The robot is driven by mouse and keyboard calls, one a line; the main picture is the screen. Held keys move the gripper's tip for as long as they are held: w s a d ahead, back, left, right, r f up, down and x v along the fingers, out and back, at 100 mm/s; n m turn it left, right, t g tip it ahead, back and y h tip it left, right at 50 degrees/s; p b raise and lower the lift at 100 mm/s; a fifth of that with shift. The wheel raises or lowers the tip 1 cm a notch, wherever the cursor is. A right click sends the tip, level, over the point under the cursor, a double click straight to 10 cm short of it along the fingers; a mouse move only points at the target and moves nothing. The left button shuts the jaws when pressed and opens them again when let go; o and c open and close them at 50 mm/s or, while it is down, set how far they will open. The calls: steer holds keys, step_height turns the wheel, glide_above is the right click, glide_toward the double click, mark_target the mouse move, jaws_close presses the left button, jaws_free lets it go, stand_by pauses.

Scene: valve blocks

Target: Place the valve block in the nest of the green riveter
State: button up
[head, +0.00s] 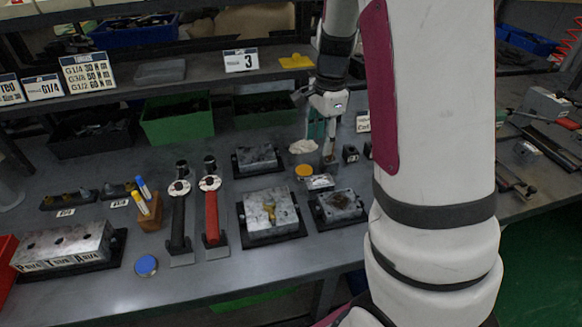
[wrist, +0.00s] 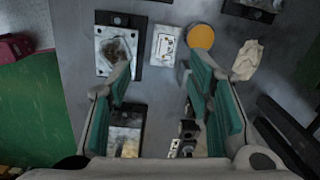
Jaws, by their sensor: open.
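My gripper (head: 324,145) hangs above the bench at the right of the blocks, partly behind my arm; in the wrist view (wrist: 158,85) its teal-padded fingers are apart with nothing held. A small pale metal block (head: 320,182) lies on the bench; the wrist view shows it beyond the fingertips (wrist: 165,44). Beside it is a larger grey block with a brown patch (head: 341,206), on a black base, also in the wrist view (wrist: 115,52). Which block is the valve block is not clear. I cannot make out a green riveter or its nest.
An orange disc (head: 304,170) and a crumpled cloth (head: 302,147) lie near the gripper. Small black parts (head: 350,153) stand to its right. More metal blocks (head: 268,214), tools with red and black handles (head: 212,212) and a long manifold (head: 65,243) occupy the left. The front strip is mostly clear.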

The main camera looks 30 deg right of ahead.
step_height(320, 180, down, 2)
steer(key=d+f+m, duration=0.1)
steer(key=d+m, duration=0.1)
glide_above(319, 181)
step_height(319, 181, down, 8)
steer(key=shift+s+f, duration=0.1)
steer(key=shift+s, duration=0.05)
steer(key=shift+f, duration=2.5)
jaws_close()
steer(key=shift+r, duration=0.15)
